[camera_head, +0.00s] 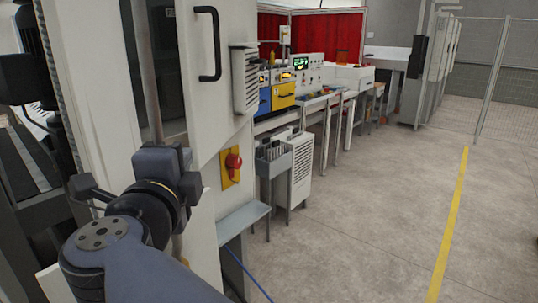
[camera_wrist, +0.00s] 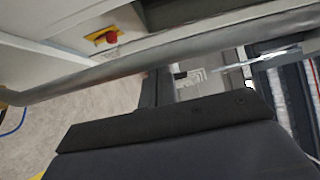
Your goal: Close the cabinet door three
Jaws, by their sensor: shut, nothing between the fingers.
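A tall white machine cabinet (camera_head: 91,75) fills the left of the head view, with a dark window and a white panel (camera_head: 199,100). A black bar handle (camera_head: 211,45) is on that panel. I cannot tell which panel is door three, or how far it stands open. My gripper (camera_head: 85,188) is at the lower left, beside a grey upright pole (camera_head: 148,75), pointing left. In the wrist view, my gripper's dark body (camera_wrist: 165,122) fills the bottom, and the grey pole (camera_wrist: 120,72) crosses close in front. The gripper is shut and empty.
A red rotary switch (camera_head: 233,161) on a yellow plate and a grey ledge (camera_head: 242,221) are right of my arm. Benches with instruments (camera_head: 285,85) line the wall beyond. The concrete floor (camera_head: 370,200) at the right is clear, with a yellow line (camera_head: 450,220).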

